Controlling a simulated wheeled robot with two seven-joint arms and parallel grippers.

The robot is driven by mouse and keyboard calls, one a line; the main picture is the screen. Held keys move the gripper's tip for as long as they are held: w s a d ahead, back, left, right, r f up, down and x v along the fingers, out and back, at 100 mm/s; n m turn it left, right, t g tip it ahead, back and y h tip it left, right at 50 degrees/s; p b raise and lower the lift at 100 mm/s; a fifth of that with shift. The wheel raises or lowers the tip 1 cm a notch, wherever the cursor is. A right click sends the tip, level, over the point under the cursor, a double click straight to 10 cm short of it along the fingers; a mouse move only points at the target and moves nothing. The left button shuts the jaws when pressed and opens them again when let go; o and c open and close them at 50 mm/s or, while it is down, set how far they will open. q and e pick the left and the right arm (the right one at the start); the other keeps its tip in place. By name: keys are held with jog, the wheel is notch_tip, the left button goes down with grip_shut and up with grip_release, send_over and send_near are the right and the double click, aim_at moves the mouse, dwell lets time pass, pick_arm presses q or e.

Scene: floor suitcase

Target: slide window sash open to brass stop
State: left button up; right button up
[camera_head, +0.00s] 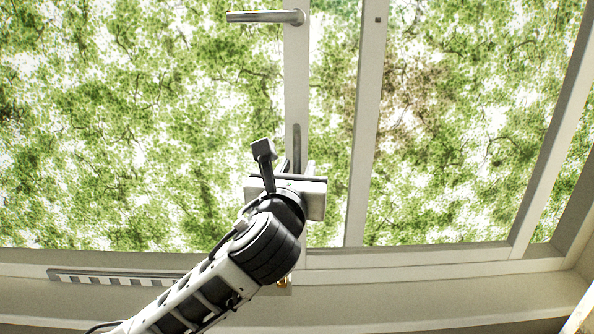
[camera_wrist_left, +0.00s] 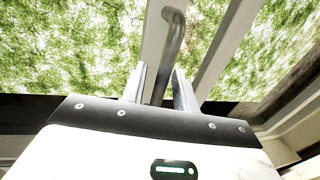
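The window sash (camera_head: 296,60) shows its pale upright stile in the head view, with an upright grey bar handle (camera_head: 297,148) on it. A second pale upright (camera_head: 362,120) stands to its right, with a strip of foliage between. My left gripper (camera_head: 298,172) is at the lower end of the bar handle. In the left wrist view, the fingers of my left gripper (camera_wrist_left: 160,90) stand apart, with the bar handle (camera_wrist_left: 173,40) between them and gaps beside it. A small brass piece (camera_head: 283,283), perhaps the stop, shows below, partly hidden by my arm. My right gripper is out of view.
A horizontal lever handle (camera_head: 265,17) sticks out left from the stile near the top. A slotted vent strip (camera_head: 120,278) lies along the bottom frame at left. The sill (camera_head: 450,300) is clear at right. A slanted frame post (camera_head: 550,130) stands at far right.

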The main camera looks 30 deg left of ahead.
pick_arm(q)
jog(key=v, duration=0.7)
jog(key=shift+s+b, duration=0.3)
jog(key=shift+b, duration=0.1)
jog(key=d+f+n+g+h, duration=0.25)
jog(key=f+n, duration=0.35)
jog(key=f, duration=0.5)
jog(key=d+f+n+g+h, duration=0.25)
jog(key=f+n, duration=0.25)
jog(key=f, duration=0.5)
jog(key=s+f+n+g+h, duration=0.1)
jog(key=s+f+n, duration=0.6)
jog(key=f+n, duration=0.2)
jog(key=s+f+n+g+h, duration=0.1)
jog(key=s+f+n, duration=0.6)
jog(key=f+n, duration=0.3)
jog(key=shift+d+f+h, duration=0.4)
jog(key=shift+d, duration=0.1)
